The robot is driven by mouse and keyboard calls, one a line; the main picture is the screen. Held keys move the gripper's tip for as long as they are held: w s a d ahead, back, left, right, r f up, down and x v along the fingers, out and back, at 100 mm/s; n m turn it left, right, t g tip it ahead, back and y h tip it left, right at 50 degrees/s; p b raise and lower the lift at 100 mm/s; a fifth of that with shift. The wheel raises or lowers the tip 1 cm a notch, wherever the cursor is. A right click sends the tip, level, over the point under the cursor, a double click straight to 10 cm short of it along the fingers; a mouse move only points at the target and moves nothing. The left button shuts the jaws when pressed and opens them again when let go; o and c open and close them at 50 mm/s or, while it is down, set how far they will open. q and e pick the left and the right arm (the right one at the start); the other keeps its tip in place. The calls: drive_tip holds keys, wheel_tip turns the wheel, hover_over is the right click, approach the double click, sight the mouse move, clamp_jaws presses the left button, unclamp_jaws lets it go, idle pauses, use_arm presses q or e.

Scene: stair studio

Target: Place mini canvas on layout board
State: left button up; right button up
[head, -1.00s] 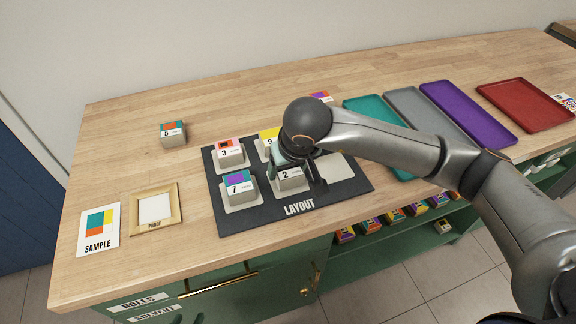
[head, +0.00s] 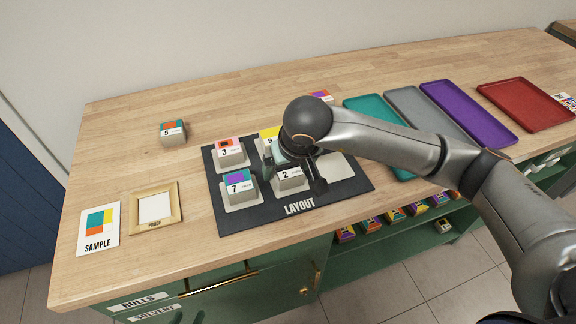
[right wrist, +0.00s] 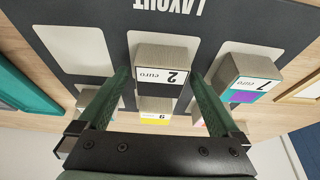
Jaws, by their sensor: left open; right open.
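The dark layout board (head: 214,196) lies on the wooden counter with pale pads. Mini canvas 2 (head: 291,178) rests on its front middle pad. Canvas 7 (head: 240,188), canvas 3 (head: 230,154) and the yellow-topped canvas 9 (head: 266,140) also stand on pads. My right gripper (head: 293,170) is open over the board. In the right wrist view its fingers (right wrist: 160,76) stand either side of canvas 2 (right wrist: 164,68), with gaps showing. The gripper hides part of the back row. Canvas 5 (head: 173,132) stands off the board at the back left. My left gripper is out of view.
The sample card (head: 99,228) and a wooden proof frame (head: 155,208) lie left of the board. Teal (head: 360,103), grey (head: 420,112), purple (head: 468,113) and red (head: 526,104) trays lie to the right. Another canvas (head: 320,96) stands behind my right arm. A shelf below holds several canvases.

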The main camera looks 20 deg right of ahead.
drive_tip(key=v, duration=1.2)
drive_tip(key=shift+r, duration=0.1)
